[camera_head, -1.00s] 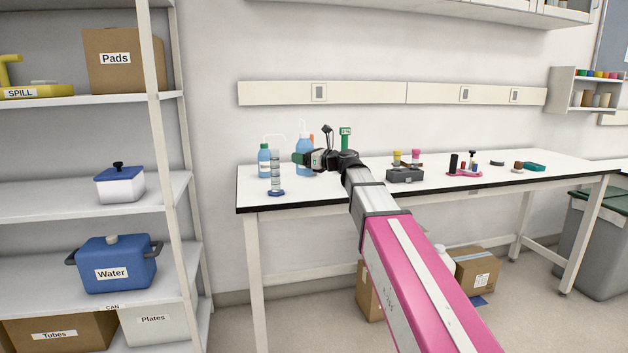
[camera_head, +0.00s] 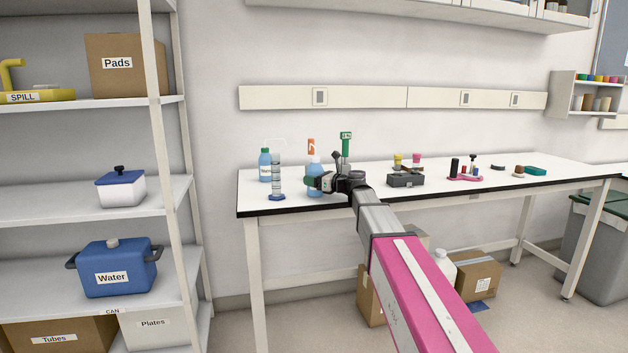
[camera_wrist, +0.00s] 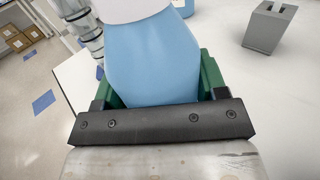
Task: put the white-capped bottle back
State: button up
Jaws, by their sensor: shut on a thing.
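The white-capped bottle (camera_wrist: 150,62) fills the middle of the wrist view, with a light blue body and a white upper part at the top edge. My gripper (camera_head: 314,182) is shut on it, with green fingers on either side of the body. In the head view the blue bottle (camera_head: 314,190) is upright above the front part of the bench, partly covered by my gripper. I cannot tell whether its base touches the bench top. Its cap is not clear in either view.
A graduated cylinder (camera_head: 276,178) stands just left of the held bottle. A green-capped blue bottle (camera_head: 264,164) is behind it. An orange-topped item (camera_head: 311,146) and a green-topped item (camera_head: 346,145) stand behind my gripper. A dark grey block (camera_head: 405,180) sits to the right.

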jog(key=o, duration=0.7)
jog(key=shift+f, duration=0.1)
jog(key=shift+c, duration=0.2)
jog(key=shift+r, duration=0.2)
jog(key=v, duration=1.2)
